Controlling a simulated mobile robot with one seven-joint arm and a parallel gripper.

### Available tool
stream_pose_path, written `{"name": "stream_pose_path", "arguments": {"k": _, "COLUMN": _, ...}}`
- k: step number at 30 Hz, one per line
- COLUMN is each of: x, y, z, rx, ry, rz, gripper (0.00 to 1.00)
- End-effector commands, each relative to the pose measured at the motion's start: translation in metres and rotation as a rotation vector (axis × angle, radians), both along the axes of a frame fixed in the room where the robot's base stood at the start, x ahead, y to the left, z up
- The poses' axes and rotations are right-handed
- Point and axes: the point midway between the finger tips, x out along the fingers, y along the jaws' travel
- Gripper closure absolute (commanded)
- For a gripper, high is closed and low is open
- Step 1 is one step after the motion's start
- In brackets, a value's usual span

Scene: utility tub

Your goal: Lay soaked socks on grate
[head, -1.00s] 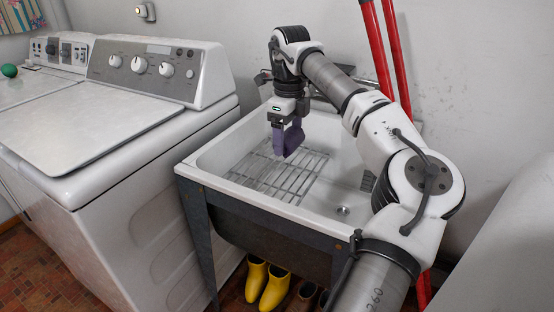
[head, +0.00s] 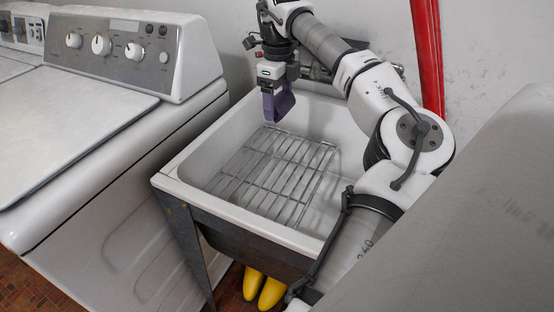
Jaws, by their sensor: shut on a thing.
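My gripper (head: 271,85) points down over the back left of the utility tub. It is shut on a dark purple sock (head: 279,103), which hangs folded below the fingers. The grate (head: 262,186) is a metal wire rack inside the white tub (head: 180,164). The sock appears to be above the back part of the grate, and I see no clear contact with it. The grate's visible bars are bare. No other sock shows.
A white washer (head: 75,122) with a control panel stands left of the tub. Red poles (head: 428,50) lean on the wall behind. Yellow boots (head: 270,290) stand under the tub. A grey surface (head: 470,200) fills the right side.

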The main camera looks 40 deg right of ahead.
Motion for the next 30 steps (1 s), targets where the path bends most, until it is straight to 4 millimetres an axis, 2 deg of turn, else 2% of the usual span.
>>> {"name": "stream_pose_path", "arguments": {"k": 9, "x": -0.001, "y": 0.001, "z": -0.086, "rx": 0.006, "ry": 0.001, "rz": 0.002, "gripper": 0.52}}
{"name": "stream_pose_path", "arguments": {"k": 15, "x": 0.000, "y": 0.001, "z": -0.129, "rx": 0.004, "ry": 0.001, "rz": 0.001, "gripper": 0.52}}
{"name": "stream_pose_path", "arguments": {"k": 23, "x": 0.000, "y": 0.001, "z": -0.151, "rx": 0.002, "ry": 0.001, "rz": 0.001, "gripper": 0.52}}
{"name": "stream_pose_path", "arguments": {"k": 30, "x": 0.000, "y": 0.001, "z": -0.184, "rx": 0.004, "ry": 0.001, "rz": 0.001, "gripper": 0.52}}
